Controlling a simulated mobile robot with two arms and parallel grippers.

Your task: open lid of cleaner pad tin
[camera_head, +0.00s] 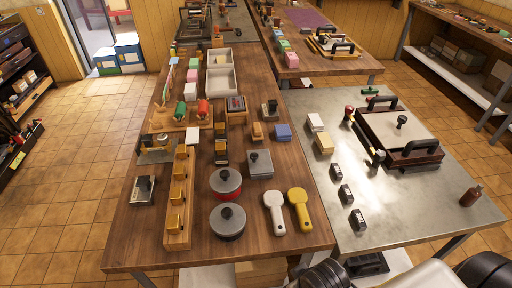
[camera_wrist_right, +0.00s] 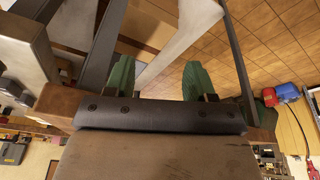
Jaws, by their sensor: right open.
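Three lidded tins stand near the front of the wooden table in the head view. One is a round red tin (camera_head: 226,190) with a grey lid and dark knob. One is a round dark grey tin (camera_head: 228,234) in front of it, also with a knob. One is a square grey tin (camera_head: 260,165) with a knob, behind and to the right. All three lids look closed. I cannot tell which is the cleaner pad tin. My right gripper (camera_wrist_right: 158,66) shows two green fingers wide apart with nothing between them. No gripper shows in the head view.
White (camera_head: 274,212) and yellow (camera_head: 299,209) handled tools lie right of the round tins. A wooden rack with yellow blocks (camera_head: 179,197) stands left. Small dark stamps (camera_head: 346,194) and a large press (camera_head: 399,132) sit on the metal table (camera_head: 415,205). My arm parts fill the bottom right.

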